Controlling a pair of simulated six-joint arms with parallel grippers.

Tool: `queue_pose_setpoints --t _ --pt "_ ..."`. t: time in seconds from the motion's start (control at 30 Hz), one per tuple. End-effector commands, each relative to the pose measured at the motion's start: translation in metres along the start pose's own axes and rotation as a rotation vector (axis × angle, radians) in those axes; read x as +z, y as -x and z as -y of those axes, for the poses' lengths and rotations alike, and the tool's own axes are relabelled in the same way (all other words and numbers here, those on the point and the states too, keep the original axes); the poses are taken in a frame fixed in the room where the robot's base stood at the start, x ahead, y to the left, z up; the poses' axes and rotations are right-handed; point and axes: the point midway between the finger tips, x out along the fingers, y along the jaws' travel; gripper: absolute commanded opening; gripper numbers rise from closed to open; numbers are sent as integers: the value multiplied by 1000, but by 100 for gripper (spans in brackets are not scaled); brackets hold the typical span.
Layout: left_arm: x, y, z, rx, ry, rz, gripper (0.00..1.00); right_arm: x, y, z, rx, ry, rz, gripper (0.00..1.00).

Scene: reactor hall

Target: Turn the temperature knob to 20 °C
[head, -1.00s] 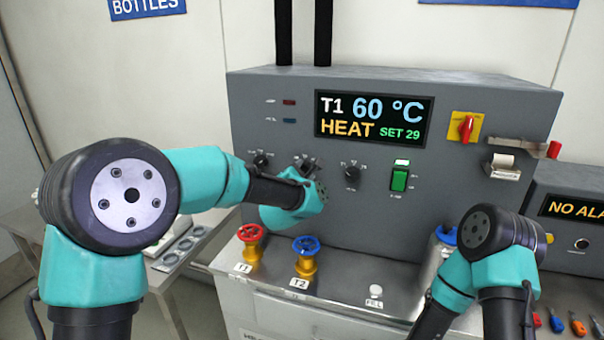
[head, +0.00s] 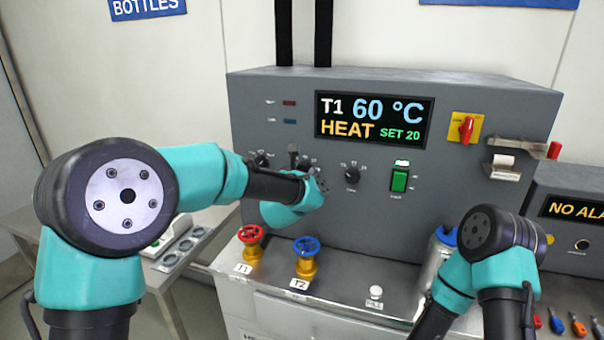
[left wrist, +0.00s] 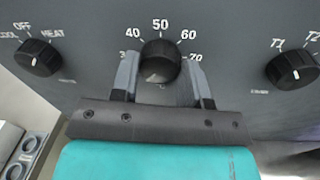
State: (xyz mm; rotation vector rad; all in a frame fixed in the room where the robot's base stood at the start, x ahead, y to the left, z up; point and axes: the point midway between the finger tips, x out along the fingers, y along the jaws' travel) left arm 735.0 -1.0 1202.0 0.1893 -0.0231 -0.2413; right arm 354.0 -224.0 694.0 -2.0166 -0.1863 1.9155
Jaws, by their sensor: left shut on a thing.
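The temperature knob (left wrist: 160,64), black and round, sits on the grey panel in the left wrist view, under a scale with 40, 50, 60 and 70 readable. My left gripper (left wrist: 162,78) is shut on it, one finger at each side. A pale mark shows on the knob's lower left face. In the head view my left arm mostly hides this knob. The display (head: 374,120) reads T1, 60 °C, HEAT and SET 20. My right arm shows at the lower right, but its gripper is out of view.
A COOL/OFF/HEAT knob (left wrist: 38,57) is to the left and a T1/T2 knob (left wrist: 292,69) to the right. A green switch (head: 399,180) and a red rotary switch (head: 466,128) are farther right. Red (head: 250,233) and blue (head: 306,245) valve handwheels stand below.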

Motion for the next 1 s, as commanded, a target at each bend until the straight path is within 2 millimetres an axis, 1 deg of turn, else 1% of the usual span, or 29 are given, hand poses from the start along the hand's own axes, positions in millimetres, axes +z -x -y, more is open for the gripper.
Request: queue_pose_setpoints --t 0.4,0.43,0.67,0.7,1.0 --pt "0 0 0 0 12 -2 18 0 0 0 0 0 0 43" --pt "0 0 0 0 11 -1 44 0 0 0 0 0 0 43" --pt "0 0 0 0 10 -1 66 0 0 0 0 0 0 43" --pt "0 0 0 0 10 -1 67 0 0 0 0 0 0 43" --pt "0 2 0 0 10 -1 67 0 0 0 0 0 0 43"
